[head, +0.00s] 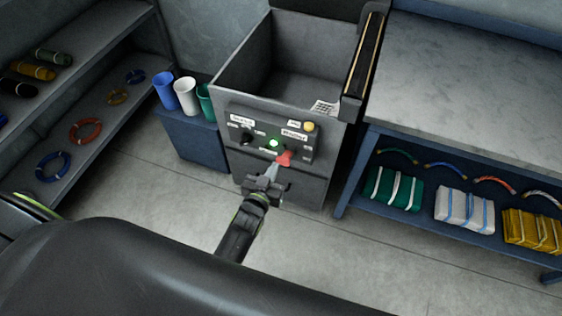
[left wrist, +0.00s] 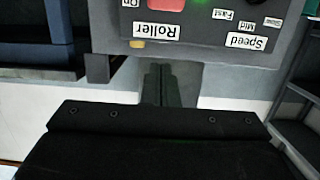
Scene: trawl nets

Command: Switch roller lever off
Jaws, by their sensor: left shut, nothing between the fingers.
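The roller lever has a red handle (head: 284,158), low on the right half of the machine's control panel (head: 297,151). In the left wrist view, which shows the panel upside down, the red handle (left wrist: 166,14) is cut by the top edge, near the labels "Roller" and "On". A green lamp (head: 273,142) is lit left of the lever. My left gripper (head: 273,172) is shut and empty, just in front of the panel, below and left of the red handle. Its closed fingers (left wrist: 160,84) point at the panel. I cannot tell whether they touch the lever. My right gripper is not in view.
A black speed knob (head: 246,138) and a yellow button (head: 309,126) are also on the panel. A blue cabinet (head: 193,141) with cups stands left of the machine. A workbench (head: 470,75) with net bundles below stands right. Shelves line the left wall. The floor in front is clear.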

